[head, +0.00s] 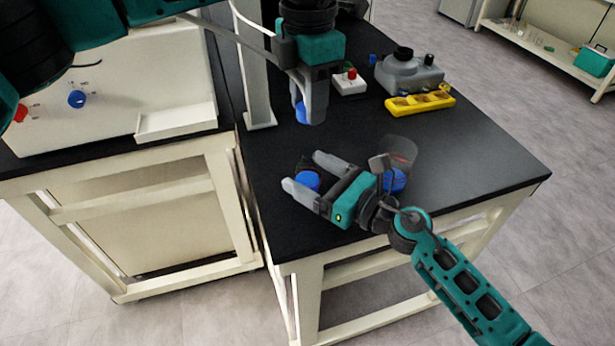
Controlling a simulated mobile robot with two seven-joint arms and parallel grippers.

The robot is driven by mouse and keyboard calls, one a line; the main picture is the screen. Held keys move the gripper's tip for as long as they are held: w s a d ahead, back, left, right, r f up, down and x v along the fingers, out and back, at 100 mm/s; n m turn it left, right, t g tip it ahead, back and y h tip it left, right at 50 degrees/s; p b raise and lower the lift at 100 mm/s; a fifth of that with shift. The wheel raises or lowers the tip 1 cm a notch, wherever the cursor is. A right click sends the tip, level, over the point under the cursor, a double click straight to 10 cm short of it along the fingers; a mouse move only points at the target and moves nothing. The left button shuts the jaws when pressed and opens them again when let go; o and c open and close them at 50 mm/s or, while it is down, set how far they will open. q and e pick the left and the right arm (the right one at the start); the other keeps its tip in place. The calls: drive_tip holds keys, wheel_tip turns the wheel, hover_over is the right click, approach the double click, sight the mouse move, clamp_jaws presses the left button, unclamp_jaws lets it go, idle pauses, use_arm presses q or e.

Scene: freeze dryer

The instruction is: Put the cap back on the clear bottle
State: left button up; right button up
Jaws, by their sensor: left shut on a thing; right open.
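My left gripper (309,112) points down above the back left of the black table, shut on a small blue cap (301,112) that shows beside its finger. My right gripper (305,172) is open low over the table, its fingers pointing left. A blue item (307,181) shows between its fingers, with a dark part above it; I cannot tell whether it is touched. A clear bottle (402,148) with red marking stands behind the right wrist. A blue part (395,181) below it is partly hidden by the wrist.
A yellow rack (420,102), a grey device (408,74) with a black knob and a white box (348,82) with a red button stand at the back. A white post (254,80) rises at the table's left edge. The table's right side is clear.

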drive_tip(key=shift+w+a, duration=0.3)
drive_tip(key=shift+a, duration=0.1)
drive_tip(key=c, duration=1.5)
use_arm(q)
hover_over(309, 150)
drive_tip(key=shift+f, duration=2.55)
drive_tip(key=shift+f, duration=0.85)
drive_tip(key=shift+f, duration=0.6)
use_arm(e)
clamp_jaws()
